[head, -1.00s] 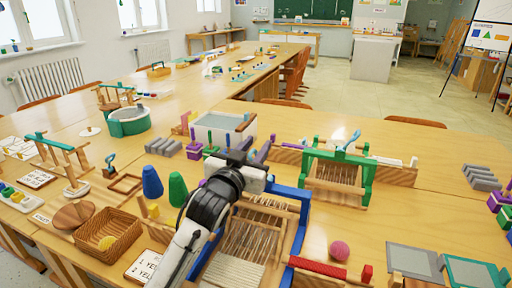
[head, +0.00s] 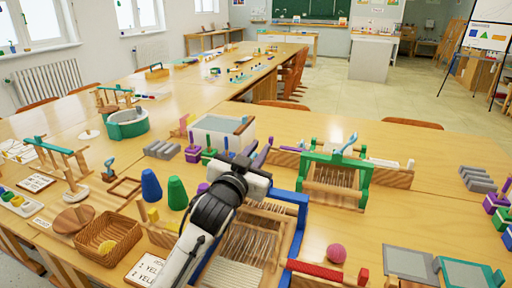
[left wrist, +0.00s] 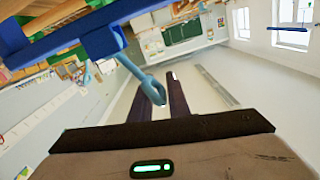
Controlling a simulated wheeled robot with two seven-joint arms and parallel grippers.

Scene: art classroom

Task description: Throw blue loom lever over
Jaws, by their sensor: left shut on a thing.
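The blue loom (head: 302,225) stands on the near table, its blue frame partly hidden by my left arm. In the left wrist view its blue frame (left wrist: 75,38) crosses the upper left, and the light-blue lever (left wrist: 134,68) reaches from it to my left gripper (left wrist: 172,98). The lever's rounded end lies at the dark fingers, and the gripper is shut on it. In the head view my left gripper (head: 240,160) is above the loom's far left part, and the lever cannot be made out there. My right gripper is not in view.
A green loom (head: 362,175) stands behind and to the right. A white bin (head: 205,138) is behind my gripper.

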